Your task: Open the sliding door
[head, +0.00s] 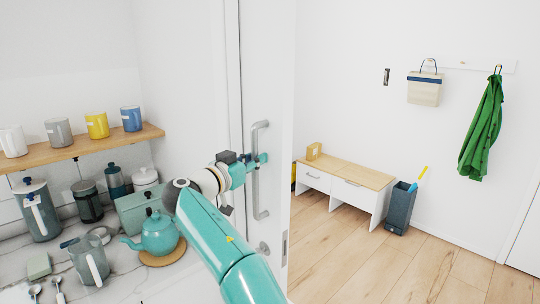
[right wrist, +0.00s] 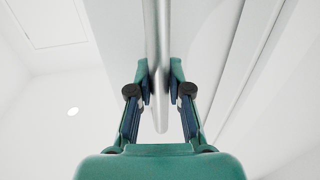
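The white sliding door (head: 270,80) stands left of a wide opening through which another room shows. Its long grey vertical handle (head: 256,195) is on the face towards me. My right gripper (head: 257,160) is at the handle, a little above its middle. In the right wrist view, the right gripper (right wrist: 160,75) has one finger on each side of the handle bar (right wrist: 157,35), and both fingertips appear to press against it. My left gripper is not in view.
A wooden shelf (head: 90,143) with mugs and a counter with a teal kettle (head: 156,235), jars and a pitcher (head: 88,262) are on the left. Beyond the opening are a low bench (head: 345,180), a dark bin (head: 399,208) and clear wooden floor (head: 400,265).

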